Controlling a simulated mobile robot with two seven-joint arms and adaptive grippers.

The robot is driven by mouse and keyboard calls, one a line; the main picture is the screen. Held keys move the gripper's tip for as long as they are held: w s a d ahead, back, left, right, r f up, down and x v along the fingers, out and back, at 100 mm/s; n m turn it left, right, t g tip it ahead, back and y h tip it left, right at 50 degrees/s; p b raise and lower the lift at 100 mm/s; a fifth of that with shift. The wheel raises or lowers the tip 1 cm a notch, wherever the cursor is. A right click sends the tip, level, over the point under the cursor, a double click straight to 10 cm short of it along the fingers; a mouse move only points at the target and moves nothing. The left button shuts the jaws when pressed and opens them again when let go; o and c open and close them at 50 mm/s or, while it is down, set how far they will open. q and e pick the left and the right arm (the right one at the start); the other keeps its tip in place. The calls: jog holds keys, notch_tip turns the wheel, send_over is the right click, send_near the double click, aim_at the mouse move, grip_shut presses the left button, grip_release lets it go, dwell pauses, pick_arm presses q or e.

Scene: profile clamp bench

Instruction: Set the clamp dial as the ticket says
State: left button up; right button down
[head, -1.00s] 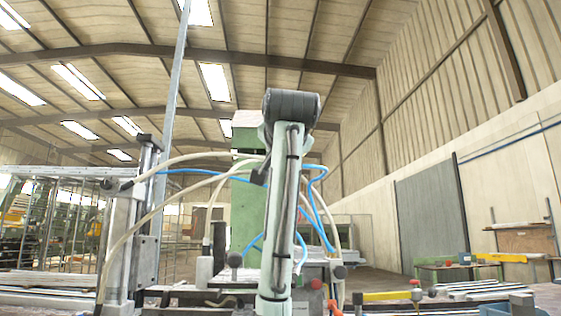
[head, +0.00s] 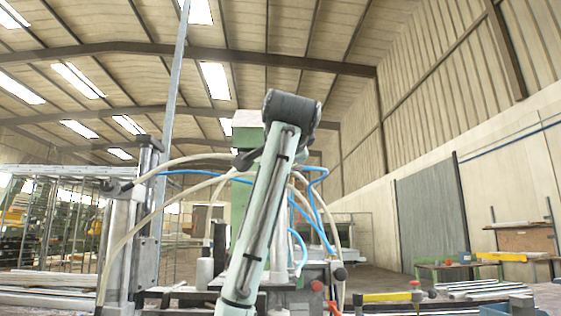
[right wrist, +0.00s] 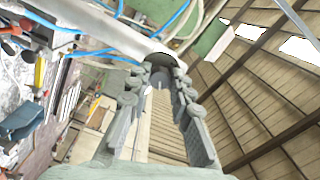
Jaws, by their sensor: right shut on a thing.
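In the right wrist view my right gripper (right wrist: 162,72) reaches into the picture from below. Its two grey fingers close in on a small grey part at the end of a silver tube (right wrist: 115,32). The fingertips cover most of that part, so I cannot tell whether it is the clamp dial. In the head view a pale green arm link of mine stands tilted before the machine (head: 243,190) and hides its middle. I cannot make out the clamp dial or the ticket in either view. My left gripper is not in view.
Blue and cream hoses (head: 190,160) loop around the machine. A silver post (head: 121,245) stands at left. At right are a yellow bar (head: 385,297), red-topped knob (head: 415,284) and blue bin (head: 522,304). A metal rack (head: 45,225) stands behind at left.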

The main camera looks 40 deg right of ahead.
jog(key=c, duration=1.3)
grip_release()
jog(key=shift+c, duration=0.2)
jog(key=v, duration=1.2)
jog(key=shift+s, duration=0.1)
jog(key=shift+f, duration=0.1)
